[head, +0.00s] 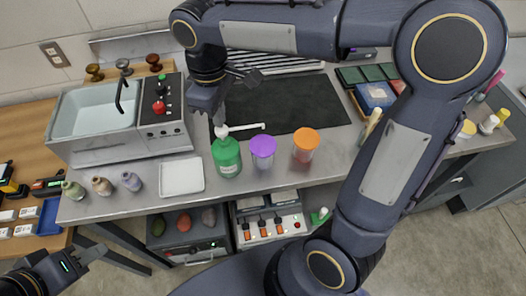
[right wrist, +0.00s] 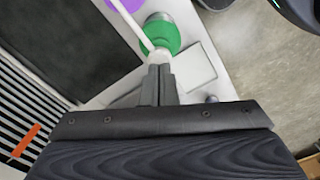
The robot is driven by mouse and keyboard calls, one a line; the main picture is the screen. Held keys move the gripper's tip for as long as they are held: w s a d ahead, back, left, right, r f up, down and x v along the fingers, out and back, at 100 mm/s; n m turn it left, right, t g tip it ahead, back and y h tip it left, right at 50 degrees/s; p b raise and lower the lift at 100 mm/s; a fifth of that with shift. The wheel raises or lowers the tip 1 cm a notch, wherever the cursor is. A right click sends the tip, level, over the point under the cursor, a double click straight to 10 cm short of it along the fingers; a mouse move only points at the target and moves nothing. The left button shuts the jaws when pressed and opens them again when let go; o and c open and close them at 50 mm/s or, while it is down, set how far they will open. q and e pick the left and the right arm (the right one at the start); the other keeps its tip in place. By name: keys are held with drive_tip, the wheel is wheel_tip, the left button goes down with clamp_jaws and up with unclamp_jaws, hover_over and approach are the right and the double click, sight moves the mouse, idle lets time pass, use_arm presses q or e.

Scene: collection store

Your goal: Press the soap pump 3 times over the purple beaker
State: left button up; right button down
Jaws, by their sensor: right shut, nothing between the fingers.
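A green soap bottle (head: 227,160) stands upright on the counter, with a white pump head and a long spout (head: 247,127) pointing right. The spout tip is above the near rim area of the purple beaker (head: 262,152). My right gripper (head: 218,118) is shut and empty, its fingertips directly over the pump head. In the right wrist view the fingertips (right wrist: 158,72) are right at the white pump head (right wrist: 158,55); I cannot tell whether they touch. The purple beaker shows only partly there (right wrist: 124,4). My left gripper (head: 45,275) is at the lower left, away from the counter; its opening is unclear.
An orange beaker (head: 305,145) stands right of the purple one. A white tray (head: 182,177) and several small jars (head: 102,186) are left of the bottle. A black mat (head: 290,105) lies behind. A sink unit (head: 97,125) stands at left. My right arm covers the right side.

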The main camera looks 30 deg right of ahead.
drive_tip(key=shift+f, duration=0.1)
drive_tip(key=shift+f+b, duration=1)
drive_tip(key=shift+f, duration=0.45)
drive_tip(key=shift+r, duration=0.1)
drive_tip(key=shift+r+p, duration=1.4)
drive_tip(key=shift+r, duration=0.1)
drive_tip(key=shift+f, duration=0.1)
